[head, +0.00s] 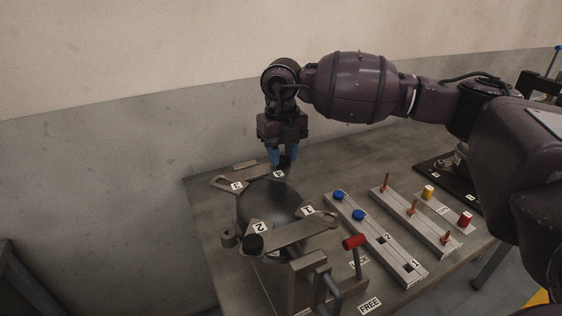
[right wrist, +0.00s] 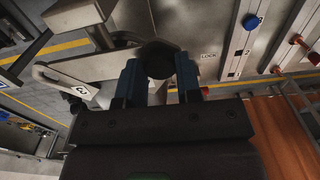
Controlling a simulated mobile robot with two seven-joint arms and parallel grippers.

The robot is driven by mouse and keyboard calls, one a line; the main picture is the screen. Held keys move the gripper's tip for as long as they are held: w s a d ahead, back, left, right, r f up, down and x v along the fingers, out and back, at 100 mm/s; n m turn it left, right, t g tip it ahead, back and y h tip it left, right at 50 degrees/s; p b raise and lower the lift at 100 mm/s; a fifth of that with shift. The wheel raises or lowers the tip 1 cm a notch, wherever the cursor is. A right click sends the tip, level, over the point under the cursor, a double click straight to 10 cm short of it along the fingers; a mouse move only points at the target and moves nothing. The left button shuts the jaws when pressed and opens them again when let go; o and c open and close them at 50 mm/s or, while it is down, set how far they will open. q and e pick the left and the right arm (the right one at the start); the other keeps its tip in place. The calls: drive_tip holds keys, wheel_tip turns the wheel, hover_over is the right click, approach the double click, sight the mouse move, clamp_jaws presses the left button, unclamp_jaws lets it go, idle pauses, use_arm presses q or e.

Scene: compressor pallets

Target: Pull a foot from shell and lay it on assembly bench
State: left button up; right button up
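The dark round shell (head: 268,205) sits in a metal fixture on the bench (head: 215,203), with arms labelled 1 to 4 around it. A black foot (head: 285,163) is at the arm labelled 4, at the far side. My right gripper (head: 282,156) points down there, its blue fingers on both sides of this foot. In the right wrist view the foot (right wrist: 160,60) fills the gap between the fingers and appears gripped. Whether it still touches its arm cannot be told. My left gripper is not in view.
A clamp with a red handle (head: 355,241) stands in front of the shell. To the right are a rail with blue caps (head: 359,214), a rail with copper-coloured pins (head: 411,208), and yellow (head: 428,191) and red (head: 465,219) cylinders. A wall stands behind the bench.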

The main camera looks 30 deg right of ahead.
sight(282, 158)
clamp_jaws()
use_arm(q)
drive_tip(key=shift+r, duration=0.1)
use_arm(e)
drive_tip(key=shift+r, duration=0.1)
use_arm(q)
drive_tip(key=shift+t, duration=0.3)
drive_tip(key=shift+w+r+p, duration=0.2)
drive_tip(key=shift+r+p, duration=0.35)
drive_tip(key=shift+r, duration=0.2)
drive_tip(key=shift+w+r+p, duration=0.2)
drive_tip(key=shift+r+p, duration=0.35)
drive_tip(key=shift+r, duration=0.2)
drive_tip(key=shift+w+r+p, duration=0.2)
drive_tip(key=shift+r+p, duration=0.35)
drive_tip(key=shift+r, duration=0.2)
use_arm(e)
drive_tip(key=shift+r, duration=2.95)
